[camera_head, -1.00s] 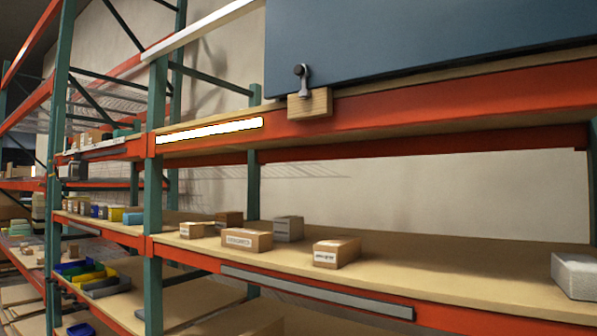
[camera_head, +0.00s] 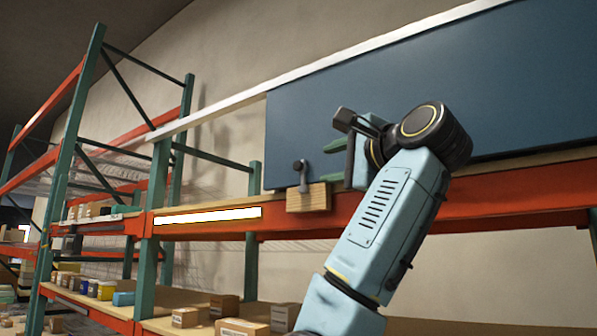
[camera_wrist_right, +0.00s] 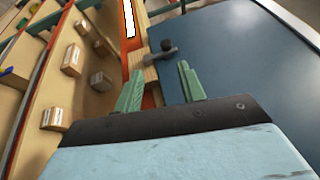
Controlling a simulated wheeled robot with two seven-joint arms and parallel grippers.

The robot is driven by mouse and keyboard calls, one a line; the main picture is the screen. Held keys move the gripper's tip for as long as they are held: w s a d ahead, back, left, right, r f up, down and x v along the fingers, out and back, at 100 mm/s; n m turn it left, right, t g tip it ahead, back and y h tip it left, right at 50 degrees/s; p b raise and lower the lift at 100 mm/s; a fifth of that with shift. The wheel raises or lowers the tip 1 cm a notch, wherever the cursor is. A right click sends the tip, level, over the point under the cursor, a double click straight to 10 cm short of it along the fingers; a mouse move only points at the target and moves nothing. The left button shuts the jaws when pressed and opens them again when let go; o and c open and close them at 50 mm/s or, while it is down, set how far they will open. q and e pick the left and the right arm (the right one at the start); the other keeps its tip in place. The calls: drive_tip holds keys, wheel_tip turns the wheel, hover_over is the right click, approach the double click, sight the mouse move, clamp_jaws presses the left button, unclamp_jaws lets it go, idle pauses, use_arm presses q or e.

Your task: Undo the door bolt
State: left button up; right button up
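The door bolt (camera_head: 302,174) is a small grey metal lever with a dark round knob, at the lower left corner of the dark blue door (camera_head: 400,80). Its foot meets a wooden block (camera_head: 308,198) on the orange beam. In the right wrist view the bolt (camera_wrist_right: 161,50) lies ahead, beyond the fingertips. My right gripper (camera_head: 333,160) is to the right of the bolt, apart from it. Its two green fingers are spread with nothing between them, as the right wrist view (camera_wrist_right: 161,70) shows. My left gripper is not in view.
An orange shelf beam (camera_head: 470,205) runs under the door. A glowing white strip (camera_head: 207,215) is on the beam at left. Small cardboard boxes (camera_head: 243,328) stand on the shelf below. A green upright (camera_head: 254,200) stands left of the block.

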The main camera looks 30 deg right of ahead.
sight(301, 164)
drive_tip(key=w+r+p, duration=0.1)
drive_tip(key=w+p, duration=0.1)
drive_tip(key=w, duration=0.1)
drive_tip(key=w+p, duration=0.1)
drive_tip(key=w, duration=0.3)
drive_tip(key=w+r+p, duration=0.1)
drive_tip(key=w+p, duration=0.1)
drive_tip(key=w, duration=0.2)
drive_tip(key=shift+w+d+r+p, duration=0.1)
drive_tip(key=shift+r+p, duration=0.2)
drive_tip(key=shift+p, duration=0.05)
drive_tip(key=shift+w, duration=0.45)
drive_tip(key=shift+f, duration=0.1)
clamp_jaws()
